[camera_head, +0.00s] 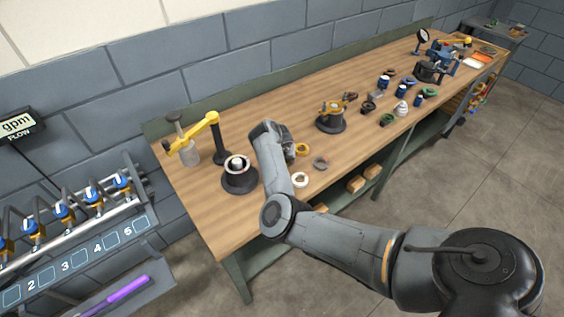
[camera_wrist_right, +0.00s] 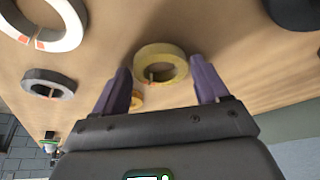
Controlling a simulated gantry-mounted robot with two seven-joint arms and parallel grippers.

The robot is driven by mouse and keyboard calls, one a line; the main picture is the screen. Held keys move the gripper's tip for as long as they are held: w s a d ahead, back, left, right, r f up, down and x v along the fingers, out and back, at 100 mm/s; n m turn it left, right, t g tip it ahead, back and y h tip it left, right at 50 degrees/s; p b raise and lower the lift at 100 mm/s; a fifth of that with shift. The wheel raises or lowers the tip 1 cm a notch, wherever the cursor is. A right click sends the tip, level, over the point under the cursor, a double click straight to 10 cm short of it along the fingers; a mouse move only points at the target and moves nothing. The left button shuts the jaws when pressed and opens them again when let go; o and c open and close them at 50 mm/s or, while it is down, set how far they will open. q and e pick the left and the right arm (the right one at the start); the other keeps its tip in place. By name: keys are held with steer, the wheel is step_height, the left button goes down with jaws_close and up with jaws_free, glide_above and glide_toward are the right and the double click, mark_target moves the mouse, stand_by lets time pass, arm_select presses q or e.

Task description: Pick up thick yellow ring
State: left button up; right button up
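The thick yellow ring (camera_wrist_right: 160,49) lies flat on the wooden table in the right wrist view, ahead of and between my finger tips. In the head view the yellow ring (camera_head: 303,153) shows just right of my right gripper and is partly hidden by it. My right gripper (camera_wrist_right: 161,74) is open with its purple fingers apart and nothing held between them. In the head view the right gripper (camera_head: 288,143) is low over the bench, its fingers mostly hidden by the wrist. A smaller orange ring (camera_wrist_right: 137,98) shows near the left finger. My left gripper is not in view.
A white ring (camera_head: 300,180) and a dark grey ring (camera_head: 320,162) lie near the bench's front edge. A black round base (camera_head: 240,182) stands to the left, and a yellow-and-black fixture (camera_head: 331,118) to the right. A yellow-handled press (camera_head: 198,135) stands behind.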

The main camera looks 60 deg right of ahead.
steer(key=c, duration=0.7)
steer(key=shift+r, duration=0.1)
step_height(320, 180, up, 17)
steer(key=p, duration=1.1)
